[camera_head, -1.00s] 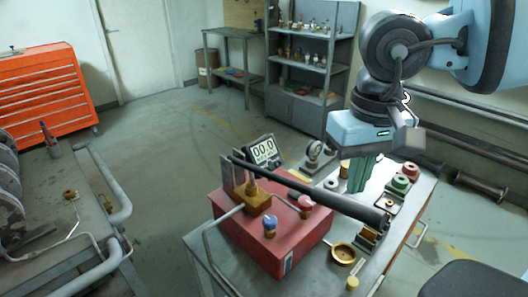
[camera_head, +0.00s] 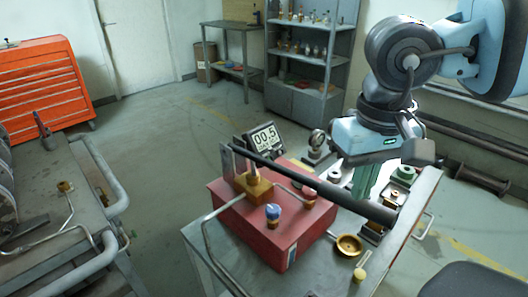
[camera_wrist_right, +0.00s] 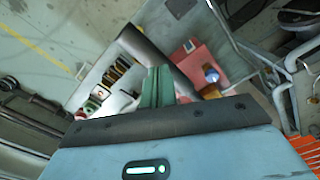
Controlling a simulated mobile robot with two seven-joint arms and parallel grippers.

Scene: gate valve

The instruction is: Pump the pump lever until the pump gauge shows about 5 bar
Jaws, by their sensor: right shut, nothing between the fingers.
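The pump lever (camera_head: 330,187) is a long black bar with a thicker grip, sloping down to the right from the red pump box (camera_head: 262,228). The pump gauge (camera_head: 264,138) is a dark-framed display behind the box and reads 00.5. My right gripper (camera_head: 366,183) has its green fingers shut and empty, pointing down by the lever's grip. The lever partly hides the fingertips in the head view, so contact is unclear. In the right wrist view the shut fingers (camera_wrist_right: 157,88) appear beside the dark grip (camera_wrist_right: 147,45). My left gripper is out of view.
The pump stands on a grey bench with a brass bowl (camera_head: 348,245), a blue-capped knob (camera_head: 273,214) on the box and several fittings at the right. A second bench with pipe rails (camera_head: 105,178) is at left. Floor between them and the shelf (camera_head: 310,70) is clear.

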